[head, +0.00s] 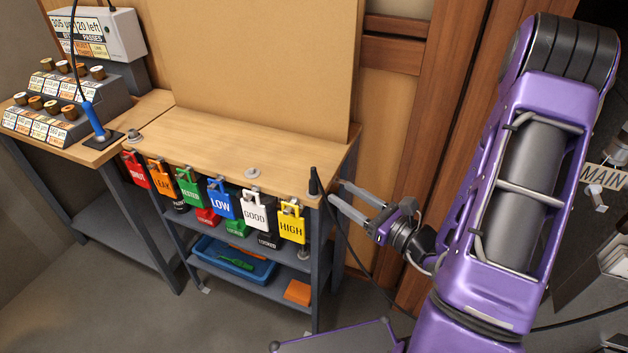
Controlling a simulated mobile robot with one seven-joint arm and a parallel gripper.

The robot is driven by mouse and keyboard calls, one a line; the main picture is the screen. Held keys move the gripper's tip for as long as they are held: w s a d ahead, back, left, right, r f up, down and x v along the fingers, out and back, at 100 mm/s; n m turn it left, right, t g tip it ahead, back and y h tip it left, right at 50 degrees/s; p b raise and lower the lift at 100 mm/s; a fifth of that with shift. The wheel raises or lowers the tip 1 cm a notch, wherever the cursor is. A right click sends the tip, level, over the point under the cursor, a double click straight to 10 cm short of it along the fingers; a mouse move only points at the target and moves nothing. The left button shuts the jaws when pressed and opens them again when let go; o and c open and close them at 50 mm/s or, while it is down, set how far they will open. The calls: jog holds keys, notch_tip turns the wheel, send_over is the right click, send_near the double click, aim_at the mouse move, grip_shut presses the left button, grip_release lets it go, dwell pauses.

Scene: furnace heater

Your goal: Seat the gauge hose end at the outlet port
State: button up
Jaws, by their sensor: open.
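A slim black upright piece (313,182), which looks like the hose end, stands at the right front corner of the wooden bench. A thin black hose (345,235) loops down from it past my gripper. My gripper (337,191) is open, its two grey fingers pointing left toward the black piece. The fingertips appear just right of it, with nothing seen between them; I cannot tell the exact gap in depth. The outlet port and a gauge cannot be made out. Part of a furnace-like unit shows at the right edge, largely hidden by my purple arm.
Coloured tags (221,205) hang along the front of the bench (215,143). A blue tray (235,262) and an orange block (298,292) lie on the shelf below. A blue-handled tool (93,118) stands at left. The bench top is mostly clear.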

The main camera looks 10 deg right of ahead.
aim_at(312, 173)
jog(key=x, duration=1.3)
jog(key=shift+w+a+p, duration=0.1)
jog(key=shift+a+p, duration=0.05)
jog(key=shift+p, duration=0.2)
grip_shut()
